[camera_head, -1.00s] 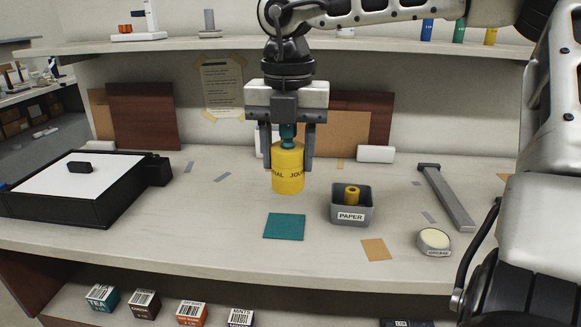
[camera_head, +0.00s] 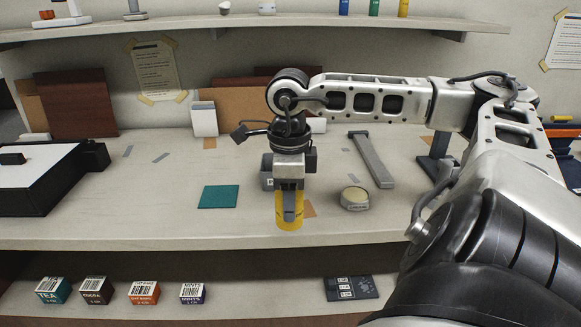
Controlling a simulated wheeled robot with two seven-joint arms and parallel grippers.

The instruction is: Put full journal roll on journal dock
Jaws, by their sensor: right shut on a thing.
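My right gripper (camera_head: 289,208) points down, seen side-on, and is shut on the yellow journal roll (camera_head: 289,222). The gripper hides part of the roll; its label is not readable now. The roll is near the counter's front edge, to the right of a flat teal square (camera_head: 218,197). I cannot tell whether its underside touches the counter. No part in view is labelled as the journal dock. The grey paper bin (camera_head: 267,172) stands behind the gripper and is mostly hidden by it. My left gripper is not in view.
A round tin (camera_head: 355,198) and a long grey bar (camera_head: 371,160) lie to the right. A black-sided box with a white top (camera_head: 40,175) is at the left. Several small cartons and a dark device (camera_head: 350,288) sit on the shelf below.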

